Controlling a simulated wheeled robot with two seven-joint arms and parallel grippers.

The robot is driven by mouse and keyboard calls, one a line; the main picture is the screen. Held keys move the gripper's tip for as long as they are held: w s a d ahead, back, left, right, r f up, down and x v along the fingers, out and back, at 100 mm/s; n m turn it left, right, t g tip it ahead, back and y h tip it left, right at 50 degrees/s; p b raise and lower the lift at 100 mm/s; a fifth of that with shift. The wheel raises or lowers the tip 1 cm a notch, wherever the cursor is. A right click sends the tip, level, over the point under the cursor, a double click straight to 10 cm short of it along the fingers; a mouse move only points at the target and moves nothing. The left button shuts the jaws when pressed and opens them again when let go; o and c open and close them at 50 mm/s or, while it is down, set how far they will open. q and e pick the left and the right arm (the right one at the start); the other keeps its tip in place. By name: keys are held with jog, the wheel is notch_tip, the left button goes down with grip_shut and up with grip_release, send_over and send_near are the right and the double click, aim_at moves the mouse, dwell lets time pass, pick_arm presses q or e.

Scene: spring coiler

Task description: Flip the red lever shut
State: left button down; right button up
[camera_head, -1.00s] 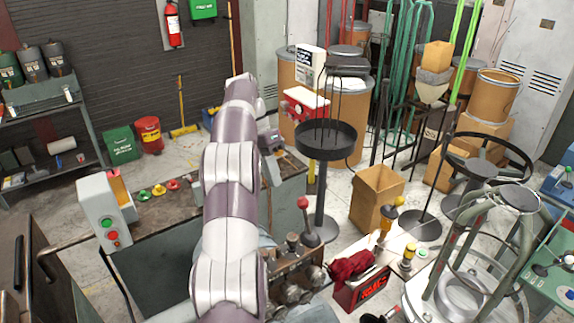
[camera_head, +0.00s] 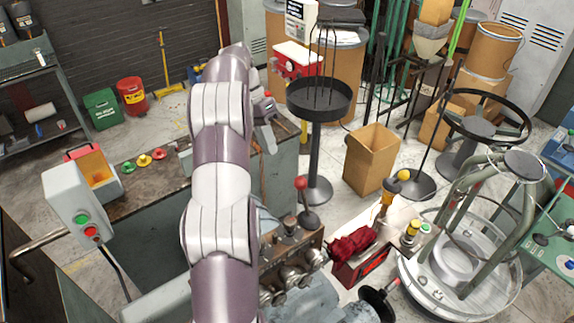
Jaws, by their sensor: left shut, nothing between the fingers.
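A lever with a red ball knob (camera_head: 300,183) stands up from a dark round boot on the coiler machine (camera_head: 292,245), leaning slightly left. My left arm rises from the bottom, left of the lever, and covers part of the machine. My right gripper is not in view.
A grey control box (camera_head: 72,208) with green and red buttons stands at left. A black round tray stand (camera_head: 318,100) rises behind the lever. A red cloth (camera_head: 352,243) lies over a red box to the right. A cardboard box (camera_head: 372,160) stands on the floor.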

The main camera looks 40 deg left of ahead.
aim_at(304, 195)
pick_arm(q)
jog(key=s+d+f+p, duration=0.1)
jog(key=d+f+p, duration=0.2)
jog(key=d, duration=0.3)
jog(key=shift+d+f+p, duration=0.25)
jog(key=shift+d+p, duration=0.1)
jog(key=shift+p, duration=0.15)
jog(key=shift+s+d+r, duration=0.1)
jog(key=shift+d, duration=0.05)
